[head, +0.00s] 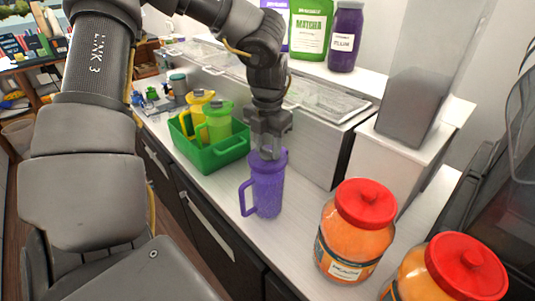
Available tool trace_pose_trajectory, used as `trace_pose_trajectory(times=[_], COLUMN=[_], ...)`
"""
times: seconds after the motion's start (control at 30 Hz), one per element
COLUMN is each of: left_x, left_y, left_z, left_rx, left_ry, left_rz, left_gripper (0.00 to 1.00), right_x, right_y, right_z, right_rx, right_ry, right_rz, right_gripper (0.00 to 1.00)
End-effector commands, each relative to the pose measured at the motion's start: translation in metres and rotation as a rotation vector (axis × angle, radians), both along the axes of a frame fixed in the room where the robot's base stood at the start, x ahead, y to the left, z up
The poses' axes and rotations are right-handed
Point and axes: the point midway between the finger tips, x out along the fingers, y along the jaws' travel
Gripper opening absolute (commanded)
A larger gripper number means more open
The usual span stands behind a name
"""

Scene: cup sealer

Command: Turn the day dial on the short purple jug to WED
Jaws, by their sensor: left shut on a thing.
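The purple jug (267,190) stands upright on the counter near the middle of the head view, its handle to the left. My left gripper (268,150) points straight down over the jug and is shut on the top of its lid, where the day dial would be. The gripper covers the dial, so its marking cannot be read. My right gripper is not in view.
A green bin (215,158) holding yellow and green jugs stands just left of the purple jug. Large orange jars with red lids (365,204) stand to the right. A long metal unit with clear covers (330,100) runs behind. The counter's front edge is close.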

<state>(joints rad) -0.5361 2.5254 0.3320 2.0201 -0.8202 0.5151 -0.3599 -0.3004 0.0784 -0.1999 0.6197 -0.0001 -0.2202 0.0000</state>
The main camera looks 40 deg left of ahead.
Motion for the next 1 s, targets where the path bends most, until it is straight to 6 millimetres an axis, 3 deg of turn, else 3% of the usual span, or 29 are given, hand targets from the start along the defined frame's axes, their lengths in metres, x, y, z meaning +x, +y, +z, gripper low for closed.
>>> trace_pose_trajectory(times=[0.03,0.1,0.4,1.0], left_x=[0.001,0.001,0.001,0.000], left_y=[0.000,0.000,0.000,0.000], left_z=[-0.007,-0.008,-0.005,-0.001], left_rx=[0.001,0.001,-0.001,-0.001], left_ry=[-0.006,-0.005,-0.003,0.000], left_rz=[0.040,0.103,0.366,0.649], left_gripper=[0.16,0.16,0.16,0.16], right_x=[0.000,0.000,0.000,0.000], right_y=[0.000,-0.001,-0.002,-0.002], right_z=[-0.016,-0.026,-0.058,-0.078], right_rx=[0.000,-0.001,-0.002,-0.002], right_ry=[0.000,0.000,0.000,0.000], right_rz=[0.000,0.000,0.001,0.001], right_gripper=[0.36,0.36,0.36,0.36])
